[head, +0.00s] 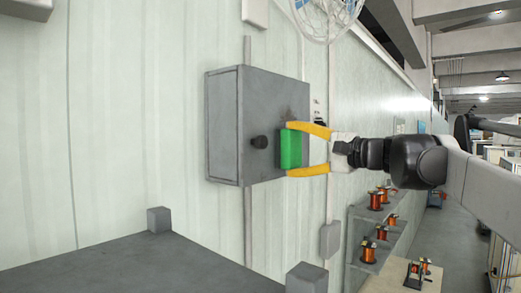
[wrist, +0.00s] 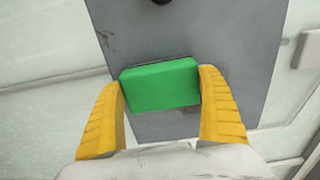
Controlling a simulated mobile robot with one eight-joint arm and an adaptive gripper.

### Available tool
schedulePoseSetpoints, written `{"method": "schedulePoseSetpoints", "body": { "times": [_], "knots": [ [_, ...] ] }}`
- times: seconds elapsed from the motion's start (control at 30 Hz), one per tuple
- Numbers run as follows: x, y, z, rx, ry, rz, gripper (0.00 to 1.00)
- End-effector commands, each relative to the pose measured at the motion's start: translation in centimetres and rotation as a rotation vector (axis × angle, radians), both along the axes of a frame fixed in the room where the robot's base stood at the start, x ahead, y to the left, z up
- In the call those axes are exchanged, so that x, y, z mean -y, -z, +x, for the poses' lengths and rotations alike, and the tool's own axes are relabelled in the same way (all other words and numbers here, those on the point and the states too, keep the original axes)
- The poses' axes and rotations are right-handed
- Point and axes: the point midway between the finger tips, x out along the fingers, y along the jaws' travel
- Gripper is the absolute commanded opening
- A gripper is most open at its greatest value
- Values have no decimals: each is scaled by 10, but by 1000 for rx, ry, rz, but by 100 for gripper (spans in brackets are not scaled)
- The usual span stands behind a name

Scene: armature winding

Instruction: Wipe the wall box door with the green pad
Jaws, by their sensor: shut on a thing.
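The grey wall box (head: 225,125) hangs on the pale wall, and its door (head: 262,95) faces right in the head view. The door is shut and has a dark round knob (head: 259,142) and a dark smudge near its upper right. My gripper (head: 291,150) has yellow fingers shut on the green pad (head: 291,149). The pad is at the door's face, right of the knob; I cannot tell whether it touches. In the wrist view the pad (wrist: 160,84) sits between both fingers, over the grey door (wrist: 205,28). A darker mark shows at the door's left edge there.
A fan (head: 325,15) is on the wall above. Shelves (head: 378,245) with several copper spools stand below my arm at right. A grey surface (head: 130,265) with corner blocks lies at lower left. A conduit (head: 247,225) runs below the box.

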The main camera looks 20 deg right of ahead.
Motion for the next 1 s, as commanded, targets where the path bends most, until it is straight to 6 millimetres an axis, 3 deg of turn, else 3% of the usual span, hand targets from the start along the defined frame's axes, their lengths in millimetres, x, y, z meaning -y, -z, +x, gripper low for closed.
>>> {"method": "schedulePoseSetpoints", "body": {
  "times": [0.37, 1.0],
  "knots": [
    [-2, 0, 5, 0, 1, 0, 53],
    [32, -1, 26, 0, 1, 0, 53]
  ]
}}
